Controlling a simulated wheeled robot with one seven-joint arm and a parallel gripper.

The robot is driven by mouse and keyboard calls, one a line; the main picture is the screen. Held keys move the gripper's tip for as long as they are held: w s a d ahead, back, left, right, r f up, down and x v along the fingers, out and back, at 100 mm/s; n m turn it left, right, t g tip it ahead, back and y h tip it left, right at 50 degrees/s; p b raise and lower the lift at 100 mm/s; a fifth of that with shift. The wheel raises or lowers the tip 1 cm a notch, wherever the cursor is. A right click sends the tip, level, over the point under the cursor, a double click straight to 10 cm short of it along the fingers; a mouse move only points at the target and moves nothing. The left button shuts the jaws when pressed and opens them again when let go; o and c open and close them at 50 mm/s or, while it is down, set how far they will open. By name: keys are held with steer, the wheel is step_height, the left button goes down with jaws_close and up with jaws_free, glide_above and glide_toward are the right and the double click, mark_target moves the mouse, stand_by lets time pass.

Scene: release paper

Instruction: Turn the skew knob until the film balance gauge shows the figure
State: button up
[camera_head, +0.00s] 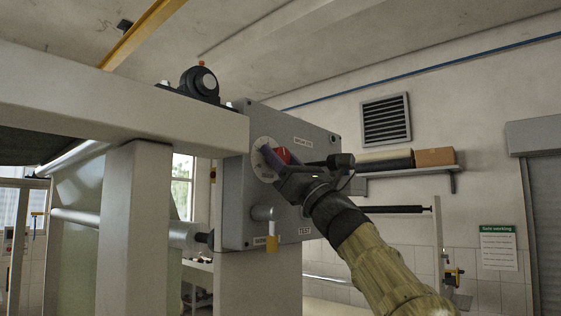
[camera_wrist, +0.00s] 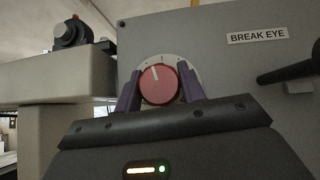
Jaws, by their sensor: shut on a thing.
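A red round knob (camera_wrist: 159,85) with a white pointer line sits on a pale dial plate (camera_wrist: 142,69) on a grey control box. In the wrist view the pointer leans slightly left of straight up. My gripper (camera_wrist: 159,92) has its two purple fingers shut on the knob's sides. In the head view my gripper (camera_head: 271,158) reaches the box from the right and partly covers the knob (camera_head: 283,155) and dial. No label for this knob is readable, and I see no gauge face in either view.
The grey box (camera_head: 240,205) carries a black lever (camera_wrist: 286,72) by a "BREAK EYE" label (camera_wrist: 257,35), and a grey handle with a yellow end (camera_head: 272,242) below the dial. A white frame post (camera_head: 135,220) and beam stand left. A shelf (camera_head: 400,169) is behind.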

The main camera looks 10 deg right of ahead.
steer(key=n+g+y, duration=0.1)
steer(key=n+g, duration=0.1)
steer(key=n, duration=0.1)
steer(key=n+g+y, duration=0.2)
steer(key=n, duration=0.1)
steer(key=shift+d+r+g+y+p, duration=0.1)
steer(key=shift+g+y+p, duration=0.2)
steer(key=shift+g+p, duration=0.1)
steer(key=n+g+p, duration=0.1)
steer(key=n+g, duration=0.1)
steer(key=n+g+y+p, duration=0.1)
steer(key=n+g, duration=0.1)
steer(key=n, duration=0.1)
steer(key=shift+r+n, duration=0.15)
steer(key=shift+n, duration=0.15)
steer(key=n+g+p, duration=0.2)
steer(key=n+g, duration=0.1)
steer(key=shift+n+p, duration=0.3)
steer(key=shift+f+n+g+p, duration=0.25)
steer(key=shift+n+g+p, duration=0.4)
steer(key=shift+n+g, duration=0.35)
steer(key=o, duration=1)
steer(key=shift+c, duration=0.2)
